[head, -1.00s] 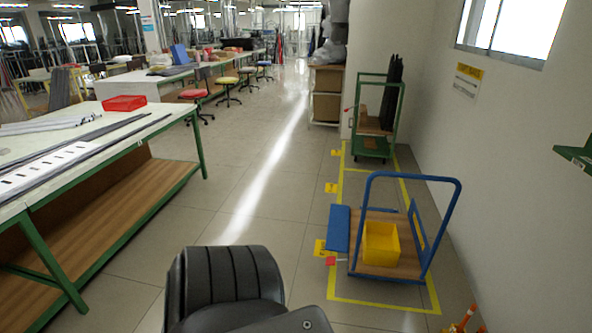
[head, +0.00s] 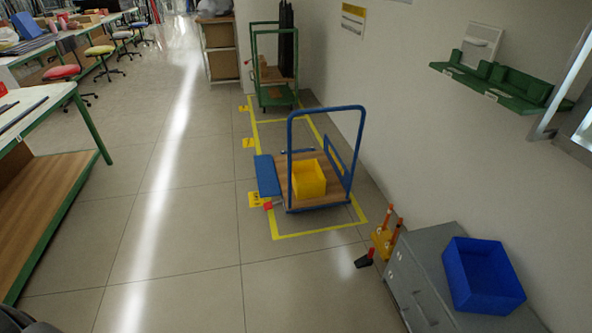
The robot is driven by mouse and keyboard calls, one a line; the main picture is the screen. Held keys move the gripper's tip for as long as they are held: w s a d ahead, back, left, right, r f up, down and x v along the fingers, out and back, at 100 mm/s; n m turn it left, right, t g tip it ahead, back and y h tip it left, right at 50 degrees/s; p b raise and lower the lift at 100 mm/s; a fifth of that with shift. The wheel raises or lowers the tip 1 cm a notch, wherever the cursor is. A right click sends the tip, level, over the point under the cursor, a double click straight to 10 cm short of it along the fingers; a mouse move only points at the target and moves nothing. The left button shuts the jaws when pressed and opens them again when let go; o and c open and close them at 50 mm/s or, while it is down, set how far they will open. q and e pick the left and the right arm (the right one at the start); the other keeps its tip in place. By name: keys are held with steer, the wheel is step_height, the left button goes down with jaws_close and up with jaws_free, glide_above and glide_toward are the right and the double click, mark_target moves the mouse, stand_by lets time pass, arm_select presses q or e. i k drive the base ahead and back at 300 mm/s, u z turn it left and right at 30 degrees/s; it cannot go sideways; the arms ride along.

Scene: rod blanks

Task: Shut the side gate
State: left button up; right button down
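A blue trolley (head: 318,206) with a wooden deck and a tall blue push handle stands inside a yellow floor outline. A blue flat panel (head: 267,175), which looks like the side gate, sticks out from the trolley's left side and looks folded outward, not upright. A red piece (head: 268,206) shows near its front end. A blue side frame (head: 335,160) stands upright on the right side. A yellow bin (head: 309,179) sits on the deck. Neither of my grippers is in view.
A green trolley (head: 276,95) stands behind. A grey cabinet (head: 425,275) with a blue bin (head: 482,275) is at the lower right, beside orange-handled tools (head: 385,240). A green wall shelf (head: 495,85) is at the right. Floor left of the trolley is clear up to the workbench (head: 40,190).

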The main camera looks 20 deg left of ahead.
mark_target(268, 185)
steer(key=u, duration=0.6)
steer(key=i, duration=1.2)
steer(key=u, duration=1.95)
